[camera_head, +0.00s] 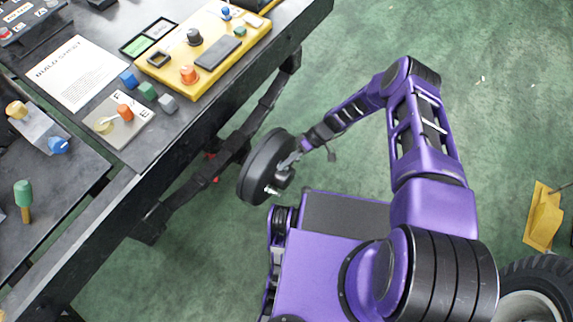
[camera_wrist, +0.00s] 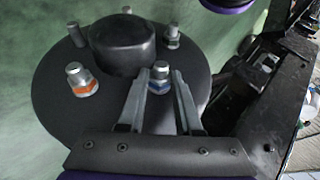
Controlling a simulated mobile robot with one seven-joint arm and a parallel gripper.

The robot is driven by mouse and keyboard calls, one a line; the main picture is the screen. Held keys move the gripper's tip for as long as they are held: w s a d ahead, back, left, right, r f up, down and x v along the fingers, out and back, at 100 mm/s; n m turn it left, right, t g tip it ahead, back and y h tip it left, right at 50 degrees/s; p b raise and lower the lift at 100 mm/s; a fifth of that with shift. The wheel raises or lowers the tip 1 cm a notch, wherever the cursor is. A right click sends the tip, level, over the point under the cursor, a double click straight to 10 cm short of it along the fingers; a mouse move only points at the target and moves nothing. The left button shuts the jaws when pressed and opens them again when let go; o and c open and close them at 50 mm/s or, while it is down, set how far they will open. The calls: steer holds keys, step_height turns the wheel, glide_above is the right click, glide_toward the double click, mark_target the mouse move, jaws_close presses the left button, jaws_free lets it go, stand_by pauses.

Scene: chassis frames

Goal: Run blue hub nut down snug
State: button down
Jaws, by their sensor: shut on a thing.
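The dark round hub (camera_wrist: 60,110) fills the middle of the wrist view, with a domed centre and several metal studs. The blue hub nut (camera_wrist: 158,87) sits on a stud right of the centre. My gripper (camera_wrist: 161,80) has one finger on each side of this nut and is shut on it. An orange-marked nut (camera_wrist: 83,85) sits on another stud to the left. In the head view the hub (camera_head: 258,170) stands on edge beside the bench frame, with my gripper (camera_head: 290,162) at its right face. The blue nut cannot be made out there.
A black workbench (camera_head: 150,170) runs along the left, with its frame close to the hub. On it lie a build sheet (camera_head: 75,72), a yellow fixture (camera_head: 222,70) and small coloured knobs. A yellow bracket (camera_head: 542,217) and a tyre (camera_head: 540,275) are at right. Green floor beyond is mostly clear.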

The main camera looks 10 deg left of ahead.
steer(key=shift+w+d+f+m+g+y, duration=0.1)
steer(key=shift+f+m+g+y, duration=0.1)
steer(key=shift+g+y, duration=0.3)
steer(key=shift+w+f+m+g+y, duration=0.1)
steer(key=shift+m+g+y, duration=0.15)
steer(key=shift+g, duration=0.45)
steer(key=shift+g+y, duration=0.35)
steer(key=shift+g, duration=0.15)
steer(key=c, duration=0.6)
jaws_free()
steer(key=shift+r+t, duration=0.1)
steer(key=shift+t, duration=0.3)
